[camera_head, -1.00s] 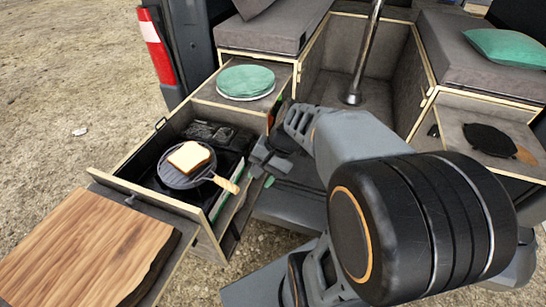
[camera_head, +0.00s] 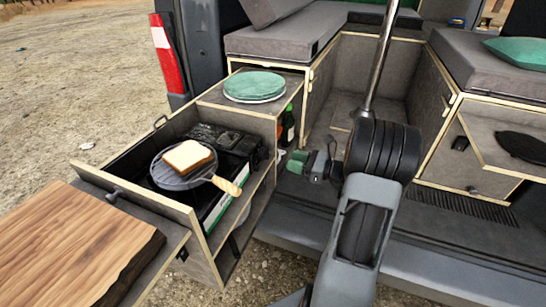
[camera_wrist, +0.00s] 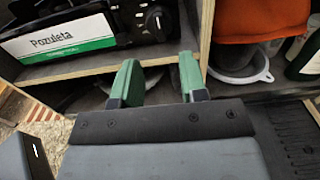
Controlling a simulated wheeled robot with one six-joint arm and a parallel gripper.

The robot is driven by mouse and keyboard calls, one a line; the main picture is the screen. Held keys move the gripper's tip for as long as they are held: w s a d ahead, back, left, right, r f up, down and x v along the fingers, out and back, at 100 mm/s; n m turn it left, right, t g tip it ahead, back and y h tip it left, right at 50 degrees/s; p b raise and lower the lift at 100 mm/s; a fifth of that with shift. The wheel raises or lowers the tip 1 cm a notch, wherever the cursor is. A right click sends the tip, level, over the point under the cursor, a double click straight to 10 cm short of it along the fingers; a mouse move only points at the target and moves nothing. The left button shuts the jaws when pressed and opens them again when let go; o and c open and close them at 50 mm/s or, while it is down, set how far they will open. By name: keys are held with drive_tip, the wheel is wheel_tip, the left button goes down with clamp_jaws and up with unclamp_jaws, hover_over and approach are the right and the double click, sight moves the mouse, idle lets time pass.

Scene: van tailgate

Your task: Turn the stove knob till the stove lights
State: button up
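The stove (camera_head: 215,138) sits in the pulled-out drawer in the head view, with a grill pan (camera_head: 170,180) on it. In the wrist view its white and green front, lettered "Pozuleta" (camera_wrist: 65,38), is at the upper left. The black knob (camera_wrist: 155,18) with a white mark is on the dark panel to the right of the lettering. No flame shows. My gripper (camera_head: 300,162) is to the right of the drawer, apart from the stove. In the wrist view its green fingers (camera_wrist: 158,82) are spread with nothing between them, below the knob in the picture.
A slice of bread (camera_head: 187,156) lies in the pan, whose handle (camera_head: 227,186) points toward the drawer's right side. A wooden board (camera_head: 75,245) is at front left. Green plates (camera_head: 254,85) and a bottle (camera_head: 288,125) are behind. In the wrist view, a wooden shelf edge (camera_wrist: 100,72) runs below the stove.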

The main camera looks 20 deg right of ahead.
sight(269, 154)
drive_tip(key=x, duration=0.8)
drive_tip(key=shift+s, duration=0.1)
clamp_jaws()
